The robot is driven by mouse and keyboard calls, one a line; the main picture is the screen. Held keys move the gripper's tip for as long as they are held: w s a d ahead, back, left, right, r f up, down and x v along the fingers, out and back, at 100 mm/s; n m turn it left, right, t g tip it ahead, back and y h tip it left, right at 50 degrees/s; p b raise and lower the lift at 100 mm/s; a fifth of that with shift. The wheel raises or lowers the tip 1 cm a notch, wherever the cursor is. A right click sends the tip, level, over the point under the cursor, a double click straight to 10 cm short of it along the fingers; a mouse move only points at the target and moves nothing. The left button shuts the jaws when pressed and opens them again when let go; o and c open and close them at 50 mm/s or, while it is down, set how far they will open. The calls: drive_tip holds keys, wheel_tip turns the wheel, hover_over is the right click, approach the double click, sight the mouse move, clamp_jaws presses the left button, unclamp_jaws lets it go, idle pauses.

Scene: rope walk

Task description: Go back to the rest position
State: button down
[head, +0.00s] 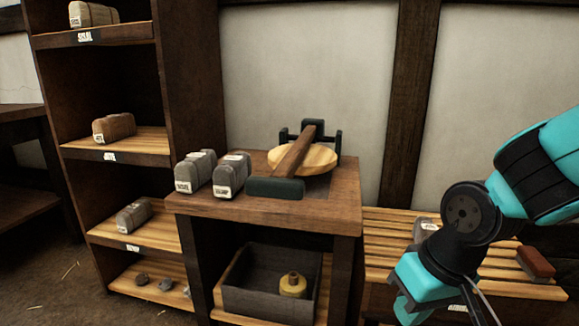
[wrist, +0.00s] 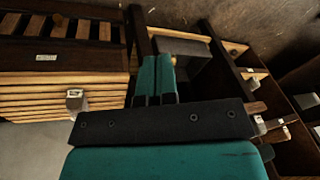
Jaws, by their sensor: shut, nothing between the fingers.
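My arm comes in from the right in the head view and bends down in front of the slatted bench (head: 385,242). Its lower end runs towards the bottom edge of the head view, where I cannot make out the fingertips. In the wrist view my gripper (wrist: 156,62) shows as two teal fingers lying side by side, shut, with nothing between them. The fingers point towards a dark grey box. No object is held, and the fingers appear clear of what is around them.
Below is a grey crate (head: 265,301) holding a yellow spool (head: 293,286). Shelves (head: 185,110) stand left; a reddish block (head: 536,262) lies on the bench.

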drive_tip(key=s+a+r+n+g+y+p, duration=0.15)
drive_tip(key=s+r+n, duration=0.25)
drive_tip(key=s+r, duration=0.65)
wheel_tip(320, 180, up, 37)
drive_tip(key=p, duration=3.8)
drive_tip(key=shift+a, duration=0.35)
